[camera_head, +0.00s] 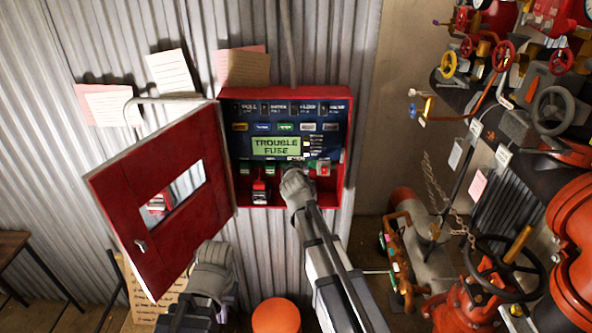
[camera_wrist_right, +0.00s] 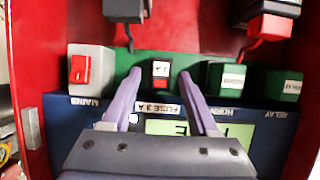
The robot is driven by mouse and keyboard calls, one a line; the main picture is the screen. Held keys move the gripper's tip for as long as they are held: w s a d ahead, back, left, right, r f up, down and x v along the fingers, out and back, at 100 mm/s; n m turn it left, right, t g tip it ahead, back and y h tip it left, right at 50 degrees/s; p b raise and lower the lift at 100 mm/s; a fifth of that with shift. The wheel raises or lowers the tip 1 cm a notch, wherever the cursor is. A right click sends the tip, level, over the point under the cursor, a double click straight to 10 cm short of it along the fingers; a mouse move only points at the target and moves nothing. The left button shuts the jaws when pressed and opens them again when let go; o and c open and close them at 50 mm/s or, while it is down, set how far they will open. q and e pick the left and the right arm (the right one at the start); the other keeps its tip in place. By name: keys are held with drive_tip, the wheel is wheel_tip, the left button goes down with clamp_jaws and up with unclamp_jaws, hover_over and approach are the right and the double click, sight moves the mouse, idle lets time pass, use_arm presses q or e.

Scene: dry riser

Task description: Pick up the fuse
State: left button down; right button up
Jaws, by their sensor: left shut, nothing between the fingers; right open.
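The fuse (camera_wrist_right: 161,72) is a small block with a white "3 A" label and a red part. It sits in a green strip above the "FUSE 3 A" label in the right wrist view. My right gripper (camera_wrist_right: 160,82) is open, one purple finger on each side of the fuse; I cannot tell if they touch it. In the head view my right arm reaches into the open red panel and its wrist hides the fuse. My left gripper (camera_head: 228,297) is shut and empty, low in front of the open door.
The red panel box (camera_head: 347,130) has a display (camera_head: 277,146) reading "TROUBLE FUSE". Its door (camera_head: 160,205) hangs open to the left. A grey block with a red switch (camera_wrist_right: 81,69) and green relay blocks (camera_wrist_right: 228,77) flank the fuse. Pipes and valves (camera_head: 490,270) crowd the right.

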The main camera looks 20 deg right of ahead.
clamp_jaws()
idle(0.5)
